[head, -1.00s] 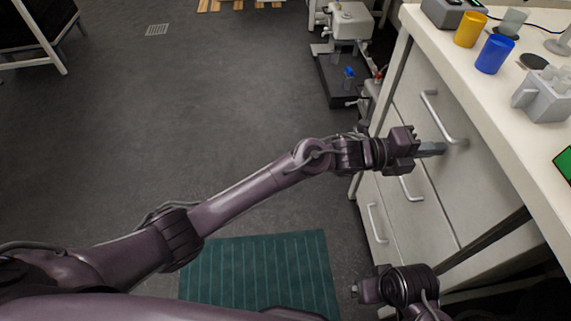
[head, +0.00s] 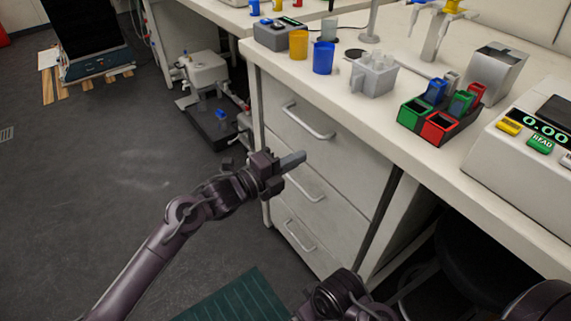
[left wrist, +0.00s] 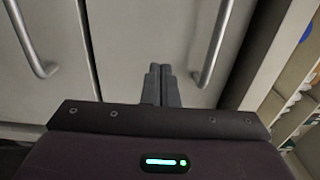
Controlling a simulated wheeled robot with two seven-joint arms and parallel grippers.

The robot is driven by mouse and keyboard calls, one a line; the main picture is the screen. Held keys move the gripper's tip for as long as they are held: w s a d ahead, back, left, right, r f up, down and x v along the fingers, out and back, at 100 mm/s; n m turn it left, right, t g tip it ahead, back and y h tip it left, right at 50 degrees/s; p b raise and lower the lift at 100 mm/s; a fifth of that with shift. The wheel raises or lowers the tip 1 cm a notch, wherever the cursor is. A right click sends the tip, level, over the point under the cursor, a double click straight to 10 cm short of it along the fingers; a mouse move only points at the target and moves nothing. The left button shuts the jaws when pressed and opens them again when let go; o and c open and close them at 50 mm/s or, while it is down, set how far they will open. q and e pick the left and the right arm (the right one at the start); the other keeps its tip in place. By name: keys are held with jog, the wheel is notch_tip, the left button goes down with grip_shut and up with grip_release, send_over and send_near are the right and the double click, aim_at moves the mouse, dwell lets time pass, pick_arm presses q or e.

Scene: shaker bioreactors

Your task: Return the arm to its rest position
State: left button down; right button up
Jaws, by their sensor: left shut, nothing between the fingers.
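My left gripper (head: 291,160) is shut and empty in the head view. It is in front of the white drawer cabinet (head: 345,165), below the benchtop, with its fingers pointing right toward the drawer fronts. In the left wrist view its two fingers (left wrist: 161,84) are together, with drawer handles on both sides; I cannot tell whether they touch the cabinet. Part of my right arm shows at the bottom of the head view, but its fingers cannot be made out.
The white bench (head: 400,115) carries a yellow cup (head: 298,45), a blue cup (head: 323,58), a grey rack (head: 373,76), a block of coloured bins (head: 440,112) and a display instrument (head: 530,140). A drawer handle (head: 306,121) sticks out above the gripper. Open floor lies left.

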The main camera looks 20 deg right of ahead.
pick_arm(q)
jog(key=v, duration=0.9)
jog(key=shift+f, duration=0.15)
pick_arm(e)
jog(key=shift+w+d+r, duration=0.1)
jog(key=shift+d+r, duration=0.15)
jog(key=shift+d, duration=0.25)
pick_arm(q)
jog(key=shift+w, duration=0.1)
